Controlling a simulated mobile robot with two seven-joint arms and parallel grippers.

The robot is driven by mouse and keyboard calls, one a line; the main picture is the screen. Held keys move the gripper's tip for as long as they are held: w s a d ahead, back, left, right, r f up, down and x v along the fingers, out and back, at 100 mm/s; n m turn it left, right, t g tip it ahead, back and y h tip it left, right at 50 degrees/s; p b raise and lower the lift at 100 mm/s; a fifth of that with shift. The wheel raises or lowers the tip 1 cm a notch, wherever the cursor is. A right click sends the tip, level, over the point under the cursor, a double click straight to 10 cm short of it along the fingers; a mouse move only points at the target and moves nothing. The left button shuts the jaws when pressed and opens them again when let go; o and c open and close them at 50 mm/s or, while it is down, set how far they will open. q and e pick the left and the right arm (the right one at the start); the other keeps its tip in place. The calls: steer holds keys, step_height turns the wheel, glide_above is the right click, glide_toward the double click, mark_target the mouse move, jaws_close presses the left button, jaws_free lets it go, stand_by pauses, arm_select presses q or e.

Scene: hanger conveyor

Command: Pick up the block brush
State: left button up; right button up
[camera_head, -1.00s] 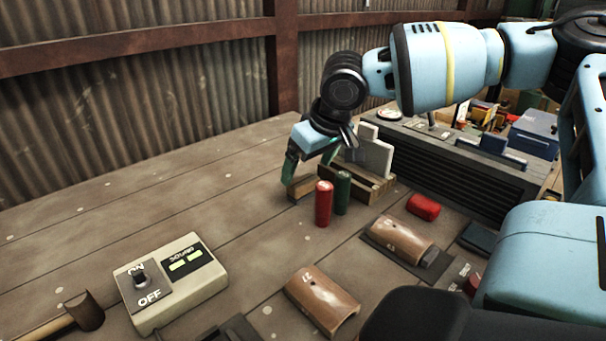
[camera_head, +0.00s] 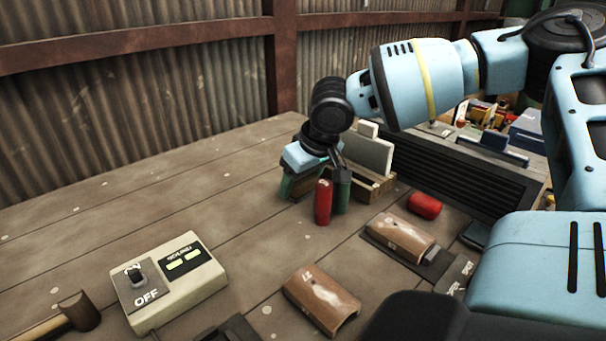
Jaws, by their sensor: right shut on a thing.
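My right gripper (camera_head: 313,180) reaches down at the far middle of the table, beside the red and green cylinders. Its fingers are closed around a brown wooden block, which I take to be the block brush (camera_head: 304,185). The gripper hides most of this block, and no bristles show. The block is low, at about table height; I cannot tell whether it touches the table. My left gripper is not in view.
A red cylinder (camera_head: 323,203) and a green cylinder (camera_head: 342,191) stand close to the gripper. A wooden holder with pale slabs (camera_head: 368,153) is just behind. Brown curved pieces (camera_head: 321,299) and a switch box (camera_head: 168,283) are nearer.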

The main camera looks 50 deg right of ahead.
steer(key=shift+c, duration=0.7)
step_height(320, 180, up, 10)
steer(key=shift+p, duration=0.75)
steer(key=o, duration=0.4)
steer(key=shift+c, duration=1.4)
